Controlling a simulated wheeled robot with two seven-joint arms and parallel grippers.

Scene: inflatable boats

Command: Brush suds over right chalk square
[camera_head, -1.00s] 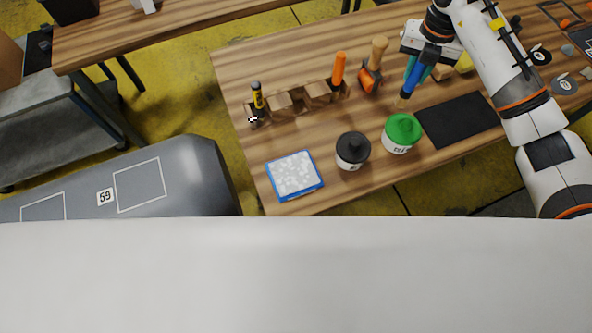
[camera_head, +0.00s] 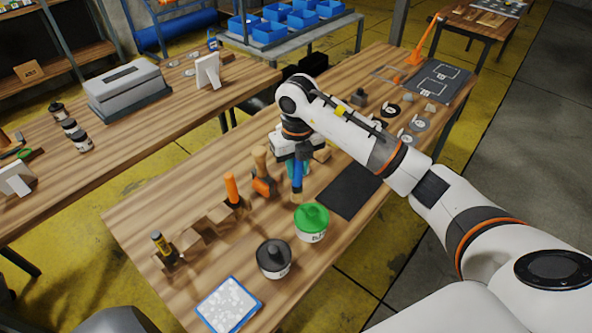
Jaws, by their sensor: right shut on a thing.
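My right gripper (camera_head: 298,162) is shut on a brush (camera_head: 297,180) with a blue handle and pale bristles pointing down, held over the wooden table (camera_head: 140,215). A blue tray (camera_head: 229,304) of white suds lies at the table's near end, well away from the brush. The rounded grey tube (camera_head: 112,321) barely shows at the bottom left edge; no chalk square on it is in view. My left gripper is not in view.
A black lidded pot (camera_head: 273,259) and a green-lidded pot (camera_head: 311,222) stand between tray and brush. A black mat (camera_head: 350,190) lies right of the brush. A wooden rack (camera_head: 205,229) holds tools. A grey sheet with white outlines (camera_head: 440,78) lies at the far end.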

